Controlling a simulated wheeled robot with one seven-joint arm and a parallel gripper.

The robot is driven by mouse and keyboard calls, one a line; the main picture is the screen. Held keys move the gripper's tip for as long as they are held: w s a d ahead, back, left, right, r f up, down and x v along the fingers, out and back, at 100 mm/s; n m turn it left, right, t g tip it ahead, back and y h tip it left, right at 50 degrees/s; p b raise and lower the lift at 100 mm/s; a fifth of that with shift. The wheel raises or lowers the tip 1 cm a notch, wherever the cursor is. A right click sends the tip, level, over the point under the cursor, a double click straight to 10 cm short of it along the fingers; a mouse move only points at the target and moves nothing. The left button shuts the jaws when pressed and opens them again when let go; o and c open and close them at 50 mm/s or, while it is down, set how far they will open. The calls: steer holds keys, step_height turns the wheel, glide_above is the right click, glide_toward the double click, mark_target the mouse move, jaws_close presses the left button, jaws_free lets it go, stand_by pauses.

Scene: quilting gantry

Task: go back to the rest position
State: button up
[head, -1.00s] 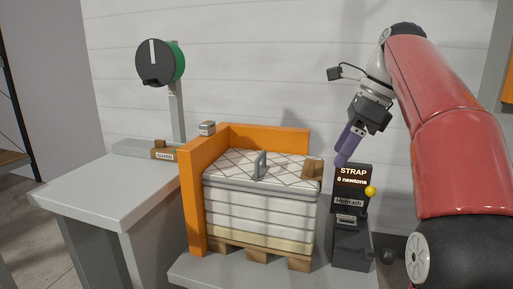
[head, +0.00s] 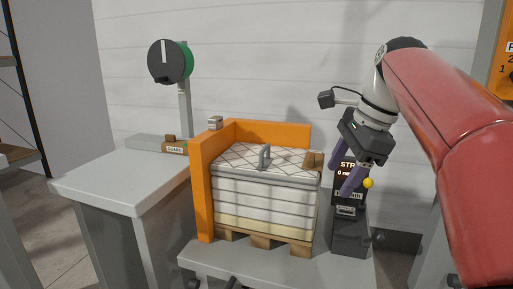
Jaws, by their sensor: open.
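A yellow knob (head: 368,183) shows just right of the fingers. I cannot tell whether the fingers touch the unit.
The white quilted stack (head: 262,192) with a grey handle (head: 265,157) sits on a wooden pallet (head: 264,241) inside an orange corner frame (head: 202,190). A grey table (head: 120,188) and a round black-and-green dial (head: 170,61) stand left. An orange panel (head: 505,60) is at the right edge.

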steer(key=s+f+n+t+h, duration=0.3)
steer(key=s+f+n, duration=1.4)
steer(key=f, duration=0.5)
steer(key=shift+s+a, duration=0.2)
steer(key=shift+a, duration=0.15)
